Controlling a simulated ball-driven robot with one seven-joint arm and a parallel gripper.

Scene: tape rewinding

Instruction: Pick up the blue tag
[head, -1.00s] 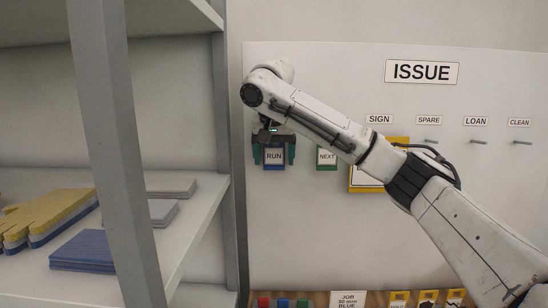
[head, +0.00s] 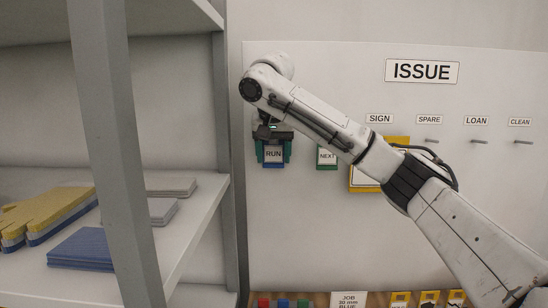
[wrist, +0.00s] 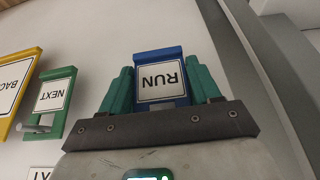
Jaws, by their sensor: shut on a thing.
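The blue tag (head: 273,164) has a white label reading RUN. It is in front of the white board at its left end. My gripper (head: 273,151) points down over it with a teal finger on each side, shut on its left and right edges. In the wrist view the blue tag (wrist: 160,53) shows upside down between the fingers of my gripper (wrist: 161,88). The tag's back is hidden, so I cannot tell whether it still rests on a peg.
A green NEXT tag (head: 327,158) hangs close on the right, and a yellow tag (head: 365,179) hangs beyond it, partly behind my arm. A grey shelf rack (head: 115,160) stands on the left. Several bare pegs are at the board's right.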

